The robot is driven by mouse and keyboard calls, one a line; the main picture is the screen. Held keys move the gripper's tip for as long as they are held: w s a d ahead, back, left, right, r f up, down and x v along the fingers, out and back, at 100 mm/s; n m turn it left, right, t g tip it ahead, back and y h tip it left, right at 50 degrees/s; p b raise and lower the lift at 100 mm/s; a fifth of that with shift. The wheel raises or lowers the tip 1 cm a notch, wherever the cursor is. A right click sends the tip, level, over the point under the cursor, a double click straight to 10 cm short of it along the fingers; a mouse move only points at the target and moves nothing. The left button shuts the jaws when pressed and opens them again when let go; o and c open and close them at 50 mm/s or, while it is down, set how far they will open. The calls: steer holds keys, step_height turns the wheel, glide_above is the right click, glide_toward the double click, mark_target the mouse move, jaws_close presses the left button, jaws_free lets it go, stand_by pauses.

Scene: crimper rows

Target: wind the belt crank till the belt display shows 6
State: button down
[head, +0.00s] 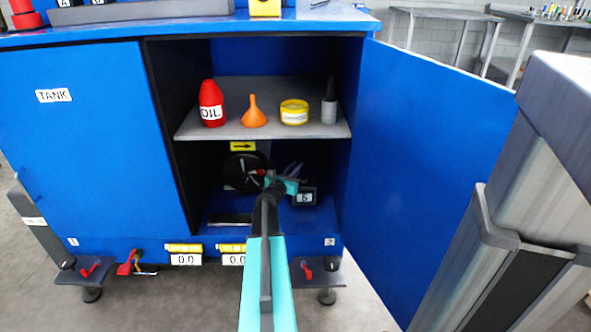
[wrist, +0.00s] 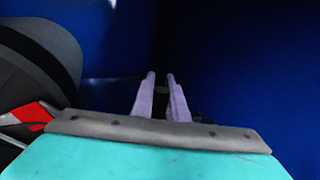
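The belt crank is a dark round wheel (head: 237,172) in the lower part of the open cabinet, under a yellow arrow sign (head: 243,146). A red part shows on it in the head view, and a red and white part shows beside the dark wheel (wrist: 35,60) in the wrist view. The belt display (head: 304,198) is a small dark box right of the wheel. Its single digit looks like 5 or 6, too small to be sure. My gripper (head: 292,168) is right of the wheel, above the display. Its lavender fingers (wrist: 160,78) stand apart, with no clear object held.
A grey shelf (head: 275,132) above my arm holds a red oil bottle (head: 211,104), an orange funnel (head: 254,113), a yellow tin (head: 294,112) and a grey bottle (head: 329,108). The cabinet's blue door (head: 430,150) stands open at right. Two 0.0 displays (head: 186,259) sit along the front below.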

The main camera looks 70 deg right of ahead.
steer(key=shift+s+d, duration=0.15)
steer(key=shift+s, duration=0.1)
steer(key=m+g, duration=0.1)
steer(key=g, duration=0.1)
steer(key=s+d+m+g+y+p, duration=0.1)
steer(key=m+g, duration=0.1)
steer(key=g, duration=0.1)
steer(key=s+m+g+y, duration=0.1)
steer(key=m+g, duration=0.1)
steer(key=shift+d+f+p, duration=0.1)
steer(key=shift+d+p, duration=0.15)
steer(key=shift+p, duration=0.15)
steer(key=c, duration=1.7)
jaws_free()
steer(key=shift+c, duration=0.2)
steer(key=shift+w, duration=0.15)
steer(key=shift+w+a, duration=0.1)
